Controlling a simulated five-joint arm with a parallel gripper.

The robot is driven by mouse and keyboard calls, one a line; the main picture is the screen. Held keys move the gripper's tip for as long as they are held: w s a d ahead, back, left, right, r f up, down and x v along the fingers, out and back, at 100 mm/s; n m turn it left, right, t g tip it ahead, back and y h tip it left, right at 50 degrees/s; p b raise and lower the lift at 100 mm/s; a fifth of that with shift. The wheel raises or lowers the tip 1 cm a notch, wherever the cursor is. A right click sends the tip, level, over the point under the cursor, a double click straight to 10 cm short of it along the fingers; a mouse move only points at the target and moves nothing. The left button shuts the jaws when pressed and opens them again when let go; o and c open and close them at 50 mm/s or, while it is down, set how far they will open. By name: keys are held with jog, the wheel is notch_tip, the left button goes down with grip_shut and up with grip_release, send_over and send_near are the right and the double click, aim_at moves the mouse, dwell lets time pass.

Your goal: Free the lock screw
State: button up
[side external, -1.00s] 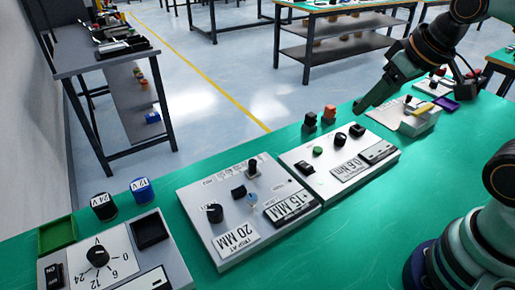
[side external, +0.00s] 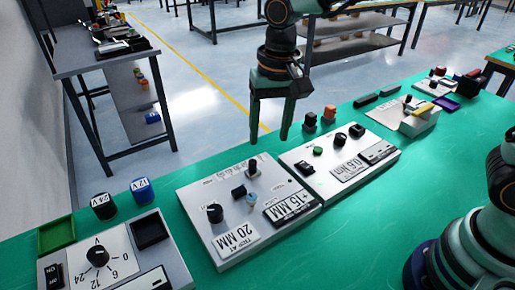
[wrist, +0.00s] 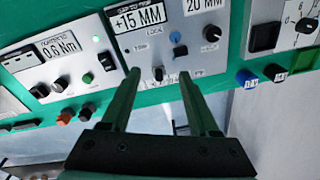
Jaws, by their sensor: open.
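The middle panel (side external: 195,215) carries a "+15 MM" display and a "20 MM" label. A small blue knob (side external: 252,197) sits beside the display, and it also shows in the wrist view (wrist: 175,37). It seems to be the lock screw, but its small lettering is hard to read. A black block (side external: 238,191) stands beside it. A black dial (side external: 214,213) and a small upright lever (side external: 253,168) are on the same panel. My gripper (side external: 268,138) is open and empty, fingers down, above the panel's back edge. In the wrist view its fingers (wrist: 160,76) flank the lever, apart from the blue knob.
A "0.6 Nm" panel (side external: 370,178) stands to the right in the side view, with a black and an orange knob (side external: 329,114) behind it. A voltage panel (side external: 175,250) is at the left, with two caps and a green tray (side external: 57,234) behind it. The front green table is clear.

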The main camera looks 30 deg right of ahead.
jog(key=g, duration=0.1)
send_near(252, 195)
jog(key=shift+m, duration=0.3)
jog(key=f, duration=0.8)
jog(key=shift+a+f, duration=0.2)
jog(key=shift+f, duration=0.2)
grip_shut()
